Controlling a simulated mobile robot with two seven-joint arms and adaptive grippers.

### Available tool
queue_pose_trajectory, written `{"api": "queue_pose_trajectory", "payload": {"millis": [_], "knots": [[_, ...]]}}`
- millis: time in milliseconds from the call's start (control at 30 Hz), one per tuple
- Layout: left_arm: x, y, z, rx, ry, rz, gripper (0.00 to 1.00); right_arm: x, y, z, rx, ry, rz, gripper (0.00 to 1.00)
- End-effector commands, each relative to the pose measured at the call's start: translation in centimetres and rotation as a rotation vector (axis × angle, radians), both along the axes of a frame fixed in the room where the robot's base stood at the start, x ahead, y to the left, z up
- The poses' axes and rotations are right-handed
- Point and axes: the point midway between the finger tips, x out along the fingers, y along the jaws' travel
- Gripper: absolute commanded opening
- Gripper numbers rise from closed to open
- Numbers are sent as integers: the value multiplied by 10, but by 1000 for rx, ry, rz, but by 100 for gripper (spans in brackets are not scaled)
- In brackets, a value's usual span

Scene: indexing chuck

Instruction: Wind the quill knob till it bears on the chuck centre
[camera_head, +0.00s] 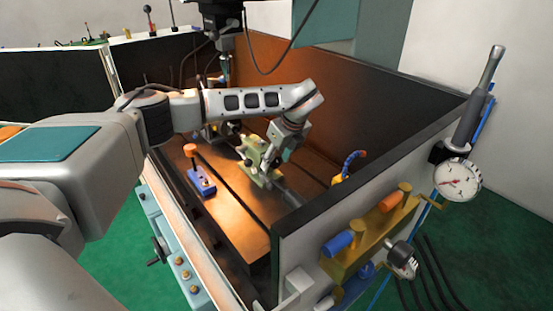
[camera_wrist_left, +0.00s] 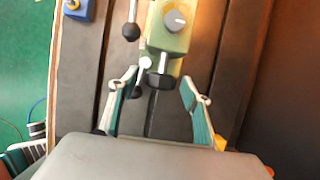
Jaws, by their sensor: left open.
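A green tailstock-like block (camera_head: 247,150) sits on the machine table, partly covered by my left arm. In the left wrist view the green block (camera_wrist_left: 170,40) has a grey round dial on top and a black knob (camera_wrist_left: 160,80) at its near end. My left gripper (camera_head: 268,163) is over the near end of the block. In the wrist view the left gripper (camera_wrist_left: 160,77) is open, one finger on each side of the black knob, with a gap on both sides. The chuck end is mostly hidden behind my arm in the head view. My right gripper is out of view.
A blue block with an orange-topped post (camera_head: 203,184) stands left on the brown slotted table (camera_head: 232,225). A dark enclosure wall (camera_head: 370,150) rises at right, with a blue-and-yellow nozzle (camera_head: 350,165) near it. A rack with a gauge (camera_head: 457,180) hangs outside. A spindle head is above.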

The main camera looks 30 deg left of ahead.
Motion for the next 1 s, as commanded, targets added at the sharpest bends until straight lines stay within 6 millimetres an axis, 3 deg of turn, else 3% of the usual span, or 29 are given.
{"api": "queue_pose_trajectory", "payload": {"millis": [133, 300, 667, 1000], "knots": [[0, 0, 0, 0, 0, 0, 48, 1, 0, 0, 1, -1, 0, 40], [0, 0, 0, 0, 0, 0, 9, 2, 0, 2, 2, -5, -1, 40], [1, -1, 1, 11, 27, 1, 10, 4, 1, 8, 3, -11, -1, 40], [3, -2, 2, 69, 160, 3, 10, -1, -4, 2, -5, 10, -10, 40]]}}
